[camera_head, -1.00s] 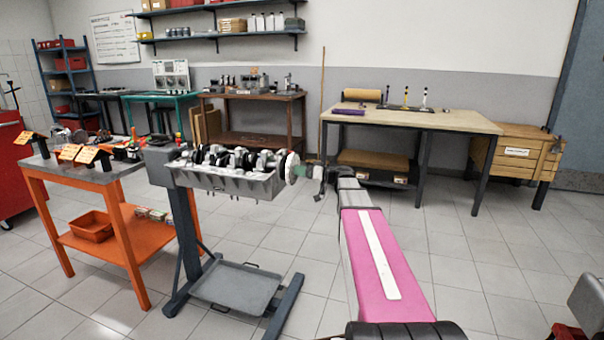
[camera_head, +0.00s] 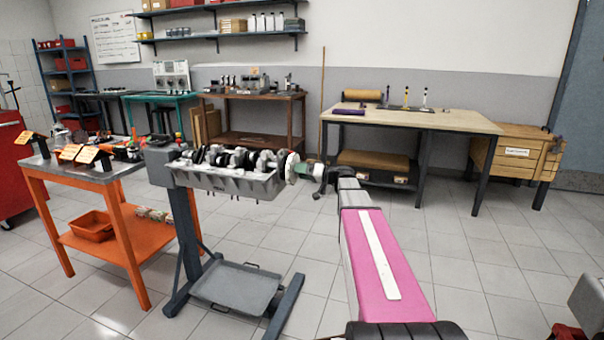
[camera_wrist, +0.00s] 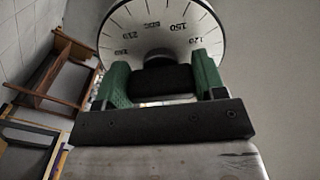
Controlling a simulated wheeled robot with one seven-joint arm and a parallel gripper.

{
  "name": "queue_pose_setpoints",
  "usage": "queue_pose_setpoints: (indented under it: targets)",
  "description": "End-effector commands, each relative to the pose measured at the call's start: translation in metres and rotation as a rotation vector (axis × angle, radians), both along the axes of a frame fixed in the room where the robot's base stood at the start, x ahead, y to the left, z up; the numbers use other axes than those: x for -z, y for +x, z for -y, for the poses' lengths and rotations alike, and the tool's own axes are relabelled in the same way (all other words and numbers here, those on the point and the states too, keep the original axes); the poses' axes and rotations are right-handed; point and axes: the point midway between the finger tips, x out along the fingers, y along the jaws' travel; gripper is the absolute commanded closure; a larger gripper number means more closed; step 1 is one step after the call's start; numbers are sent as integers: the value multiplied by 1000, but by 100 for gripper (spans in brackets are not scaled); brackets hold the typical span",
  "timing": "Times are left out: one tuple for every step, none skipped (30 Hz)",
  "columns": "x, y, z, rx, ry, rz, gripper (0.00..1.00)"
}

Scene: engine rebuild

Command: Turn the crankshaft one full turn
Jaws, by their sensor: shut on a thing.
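The crankshaft (camera_head: 237,160) lies in the grey engine block (camera_head: 235,184), which is mounted on a dark stand. A pale round degree disc (camera_head: 291,168) sits on the crankshaft's right end. In the wrist view the degree disc (camera_wrist: 163,28) fills the top, with numbers such as 120, 150 and 210 along its lower part. My gripper (camera_head: 311,170) is at the disc's right side. In the wrist view its green fingers (camera_wrist: 160,82) are shut on a dark cylindrical piece, apparently the crankshaft's end, just in front of the disc.
An orange cart (camera_head: 104,185) with yellow-labelled parts stands to the left of the stand. A drip tray (camera_head: 236,287) lies on the stand's base. A wooden-topped workbench (camera_head: 440,122) stands behind my arm. The floor at the right is mostly clear.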

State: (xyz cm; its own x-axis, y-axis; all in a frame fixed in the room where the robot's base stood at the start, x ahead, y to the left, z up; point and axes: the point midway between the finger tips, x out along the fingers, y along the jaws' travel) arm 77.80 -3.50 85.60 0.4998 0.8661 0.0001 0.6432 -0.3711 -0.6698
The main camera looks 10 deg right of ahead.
Motion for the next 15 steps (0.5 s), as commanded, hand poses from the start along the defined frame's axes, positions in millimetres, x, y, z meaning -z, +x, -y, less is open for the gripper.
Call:
queue_pose_setpoints:
  targets:
    - [0,0,1,0,-1,-1,60]
    - [0,0,1,0,-2,0,26]
    - [0,0,1,0,-2,0,13]
    - [0,0,1,0,-2,0,11]
    - [0,0,0,-1,-1,0,11]
    - [0,0,0,-1,-1,0,11]
    - [0,0,0,-1,-1,0,11]
    - [0,0,0,0,0,1,11]
    - [0,0,0,0,0,1,11]
    - [0,0,0,0,0,1,11]
    - [0,0,0,0,0,1,11]
    - [0,0,1,0,0,1,11]
    - [0,-1,2,1,-1,1,11]
    - [0,-2,3,1,-1,1,11]
    - [0,-3,6,1,-1,1,11]
